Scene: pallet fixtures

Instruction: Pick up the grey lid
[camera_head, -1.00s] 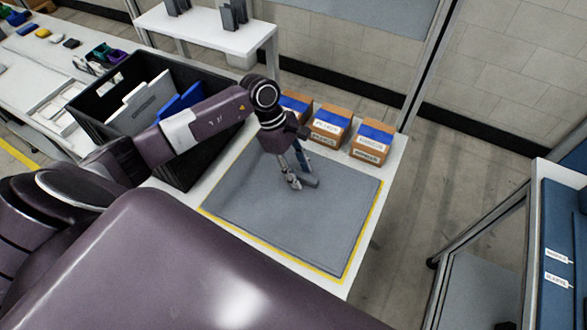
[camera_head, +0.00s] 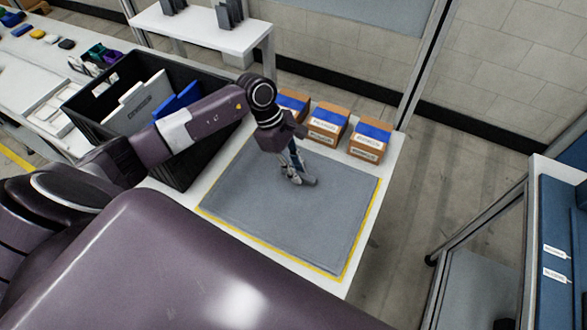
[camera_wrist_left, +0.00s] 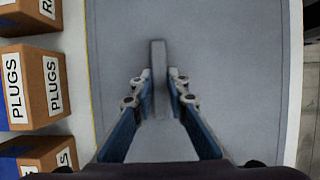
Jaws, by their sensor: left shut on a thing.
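The grey lid (camera_head: 275,225) is a large flat panel lying on the white table inside a yellow outline. It also fills the middle of the left wrist view (camera_wrist_left: 235,65), where a raised grey bar, its handle, stands at its centre. My left gripper (camera_head: 299,181) reaches down to the middle of the lid. In the left wrist view its two blue-and-grey fingers (camera_wrist_left: 160,88) are shut on the bar, one on each side. The lid looks flat on the table; I cannot tell any gap under it. My right gripper is not in view.
Cardboard boxes with blue fronts (camera_head: 327,124) stand along the lid's far edge; one shows "PLUGS" in the left wrist view (camera_wrist_left: 30,85). A black crate (camera_head: 88,115) with grey and blue panels stands left of the lid.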

